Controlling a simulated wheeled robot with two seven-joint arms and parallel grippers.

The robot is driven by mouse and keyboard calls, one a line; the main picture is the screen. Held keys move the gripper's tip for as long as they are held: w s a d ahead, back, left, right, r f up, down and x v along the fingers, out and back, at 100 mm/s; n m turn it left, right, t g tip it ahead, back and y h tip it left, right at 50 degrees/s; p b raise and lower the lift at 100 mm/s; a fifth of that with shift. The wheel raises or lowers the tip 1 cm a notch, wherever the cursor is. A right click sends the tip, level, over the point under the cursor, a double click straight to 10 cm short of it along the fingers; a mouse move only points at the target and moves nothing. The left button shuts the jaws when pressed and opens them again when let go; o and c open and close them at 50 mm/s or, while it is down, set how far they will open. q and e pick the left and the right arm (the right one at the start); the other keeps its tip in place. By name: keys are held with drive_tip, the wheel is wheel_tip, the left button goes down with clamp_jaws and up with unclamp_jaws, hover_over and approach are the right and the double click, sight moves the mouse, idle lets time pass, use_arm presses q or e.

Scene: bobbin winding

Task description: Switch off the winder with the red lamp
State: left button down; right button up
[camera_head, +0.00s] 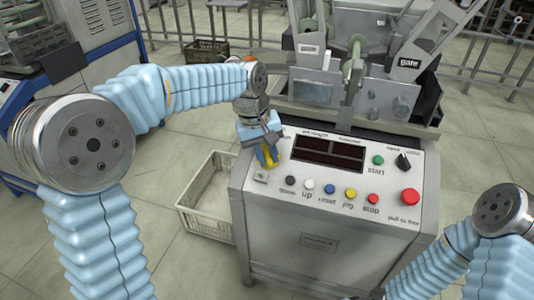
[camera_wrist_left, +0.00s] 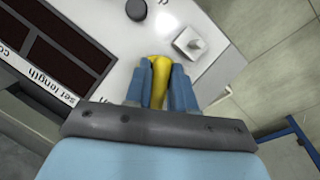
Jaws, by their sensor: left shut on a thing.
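The winder's control panel (camera_head: 330,178) stands in front of me, with a dark display (camera_head: 327,153) and a row of coloured buttons. A small lever switch on a pale plate (camera_head: 260,177) sits at the panel's left corner; it also shows in the left wrist view (camera_wrist_left: 190,42). My left gripper (camera_head: 268,150) is over the panel's left end, shut on a yellow piece (camera_wrist_left: 160,75), beside the switch and apart from it. A red stop button (camera_head: 374,198) and a large red knob (camera_head: 410,196) are at the right. I cannot make out a lit red lamp. My right gripper is out of view.
A pale crate (camera_head: 205,185) stands on the floor left of the winder. The winding machinery (camera_head: 360,70) rises behind the panel. A blue and grey machine (camera_head: 90,35) is at the back left.

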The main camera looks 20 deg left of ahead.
use_arm(q)
drive_tip(key=c, duration=1)
unclamp_jaws()
drive_tip(key=shift+c, duration=0.2)
drive_tip(key=p+v, duration=0.2)
drive_tip(key=v, duration=1.2)
drive_tip(key=shift+f, duration=0.1)
